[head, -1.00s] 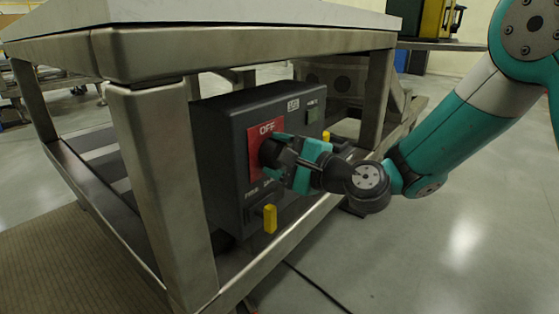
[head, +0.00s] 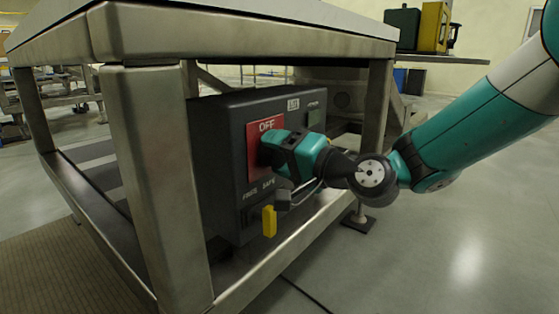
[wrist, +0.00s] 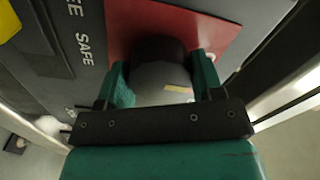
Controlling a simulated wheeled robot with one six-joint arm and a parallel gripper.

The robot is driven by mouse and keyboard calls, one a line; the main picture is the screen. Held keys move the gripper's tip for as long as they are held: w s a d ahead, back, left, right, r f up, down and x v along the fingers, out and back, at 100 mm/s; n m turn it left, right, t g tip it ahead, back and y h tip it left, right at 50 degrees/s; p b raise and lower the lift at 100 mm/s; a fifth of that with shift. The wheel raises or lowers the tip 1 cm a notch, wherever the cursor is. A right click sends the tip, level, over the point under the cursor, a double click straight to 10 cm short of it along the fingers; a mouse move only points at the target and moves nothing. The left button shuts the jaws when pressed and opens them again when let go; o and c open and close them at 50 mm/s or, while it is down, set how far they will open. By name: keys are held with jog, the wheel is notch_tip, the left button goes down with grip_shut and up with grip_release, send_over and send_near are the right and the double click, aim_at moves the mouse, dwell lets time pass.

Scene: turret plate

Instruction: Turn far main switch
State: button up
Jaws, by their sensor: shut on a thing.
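A dark control box (head: 222,150) stands on the lower shelf of a steel-framed table. Its front has a red plate (head: 265,126) marked OFF. My gripper (head: 268,150) is at this plate, and it hides most of the switch in the head view. In the wrist view the dark round switch knob (wrist: 158,50) sits between the two teal fingers of my gripper (wrist: 160,85), in front of the red plate (wrist: 215,32). The fingers are shut on the knob. The wrist view is rolled, with the SAFE lettering running steeply down the left.
A yellow lever (head: 269,221) sticks out of the box below the plate, near the FREE and SAFE labels. The table's near leg (head: 160,190) stands left of the box, and a second leg (head: 377,105) stands to the right. The floor at the right is clear.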

jog(key=shift+s+f+n, duration=0.1)
jog(key=shift+n, duration=0.3)
jog(key=o, duration=0.9)
jog(key=b+v, duration=0.4)
jog(key=v, duration=1.3)
jog(key=shift+s+d, duration=0.15)
jog(key=shift+r, duration=0.25)
